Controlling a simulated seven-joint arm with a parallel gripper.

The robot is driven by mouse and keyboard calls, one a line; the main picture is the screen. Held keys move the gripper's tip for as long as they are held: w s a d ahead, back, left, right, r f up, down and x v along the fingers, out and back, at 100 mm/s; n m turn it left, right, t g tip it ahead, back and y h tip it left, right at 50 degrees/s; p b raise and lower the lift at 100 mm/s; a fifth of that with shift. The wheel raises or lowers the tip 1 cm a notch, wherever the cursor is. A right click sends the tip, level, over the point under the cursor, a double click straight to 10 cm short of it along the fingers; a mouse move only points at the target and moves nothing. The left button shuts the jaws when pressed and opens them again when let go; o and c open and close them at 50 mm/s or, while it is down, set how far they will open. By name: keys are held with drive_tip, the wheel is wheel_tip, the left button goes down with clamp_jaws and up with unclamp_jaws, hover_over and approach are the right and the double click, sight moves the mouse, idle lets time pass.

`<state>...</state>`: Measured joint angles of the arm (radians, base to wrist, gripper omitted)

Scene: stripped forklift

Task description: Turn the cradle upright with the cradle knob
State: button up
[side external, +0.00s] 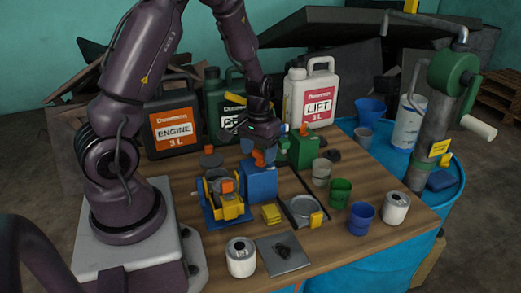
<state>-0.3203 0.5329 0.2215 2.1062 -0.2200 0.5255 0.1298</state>
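What looks like the cradle is a yellow frame (236,210) on a blue base (212,221), near the left middle of the bench in the side external view. An orange block (227,186) shows in it. I cannot clearly pick out the cradle knob; a small light stub shows at the frame's left side. My gripper (262,150) points down behind and to the right of the frame, at the top of a blue box (261,184). An orange piece (259,158) shows there, close to the fingers. Whether the fingers touch it or are open is too small to tell.
A green box (303,152) stands right of my gripper. Large ENGINE (173,125) and LIFT (312,98) jugs stand behind. A round dish (305,209), cups, cans (240,257) and a yellow block (271,214) crowd the bench. A crank pump (440,110) stands at right.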

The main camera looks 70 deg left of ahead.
sight(258, 152)
drive_tip(key=shift+o, duration=0.6)
drive_tip(key=shift+s, duration=0.1)
drive_tip(key=shift+r, duration=0.15)
drive_tip(key=shift+r, duration=0.35)
wheel_tip(258, 152, up, 12)
drive_tip(key=s+d+r+m+t, duration=0.2)
drive_tip(key=s+d+r, duration=0.3)
drive_tip(key=d, duration=0.3)
drive_tip(key=s+d+r+m+t, duration=0.3)
drive_tip(key=s+d+r+m, duration=0.1)
drive_tip(key=d, duration=0.5)
drive_tip(key=shift+s+r+m+t, duration=0.3)
drive_tip(key=shift+s+r, duration=0.3)
drive_tip(key=shift+r, duration=0.1)
